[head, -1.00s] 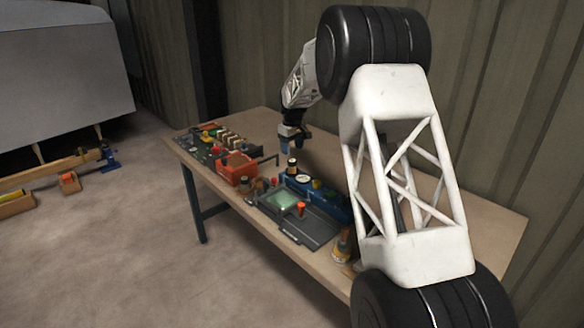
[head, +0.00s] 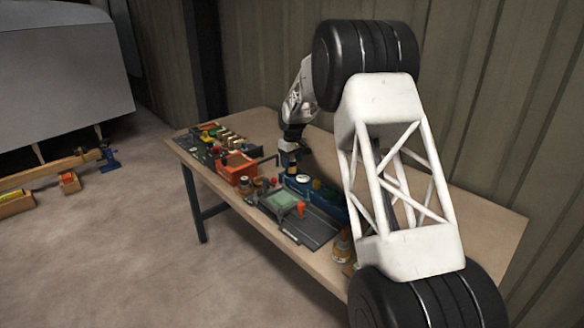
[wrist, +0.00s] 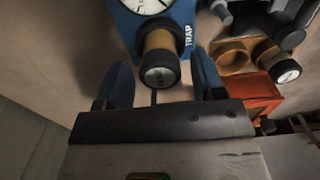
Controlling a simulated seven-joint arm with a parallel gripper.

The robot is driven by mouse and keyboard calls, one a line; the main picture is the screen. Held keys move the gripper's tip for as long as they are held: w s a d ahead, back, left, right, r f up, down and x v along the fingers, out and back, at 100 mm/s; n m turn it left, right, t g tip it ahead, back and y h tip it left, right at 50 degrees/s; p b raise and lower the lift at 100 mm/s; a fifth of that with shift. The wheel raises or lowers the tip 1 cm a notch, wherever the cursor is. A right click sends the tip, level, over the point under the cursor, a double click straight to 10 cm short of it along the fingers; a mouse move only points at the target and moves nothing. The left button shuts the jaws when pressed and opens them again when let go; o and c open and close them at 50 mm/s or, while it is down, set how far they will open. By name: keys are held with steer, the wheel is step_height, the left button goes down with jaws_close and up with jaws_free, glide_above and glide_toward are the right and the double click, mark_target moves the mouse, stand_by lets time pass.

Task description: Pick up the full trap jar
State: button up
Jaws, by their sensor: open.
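The trap jar (wrist: 160,42) has an amber-brown body and a black cap with a pale, marked top. In the wrist view it stands at the blue unit lettered TRAP (wrist: 187,14), beside a white dial gauge. My gripper (wrist: 161,76) is open, one blue finger on either side of the jar's capped end. I cannot tell whether either finger touches it. In the head view my gripper (head: 290,158) is down at the blue unit and mostly hides the jar. How full the jar is cannot be seen.
In the wrist view a similar black-capped jar (wrist: 286,70) sits at a wooden holder (wrist: 232,53), near an orange-red box (wrist: 258,88). In the head view, an orange bin (head: 238,177) and a grey tray with a green pad (head: 280,199) crowd the bench (head: 490,213).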

mark_target(292, 161)
steer(key=shift+c, duration=0.3)
steer(key=c, duration=0.7)
steer(key=shift+c, duration=0.2)
steer(key=shift+r, duration=0.15)
steer(key=shift+r, duration=3.35)
steer(key=shift+a, duration=0.1)
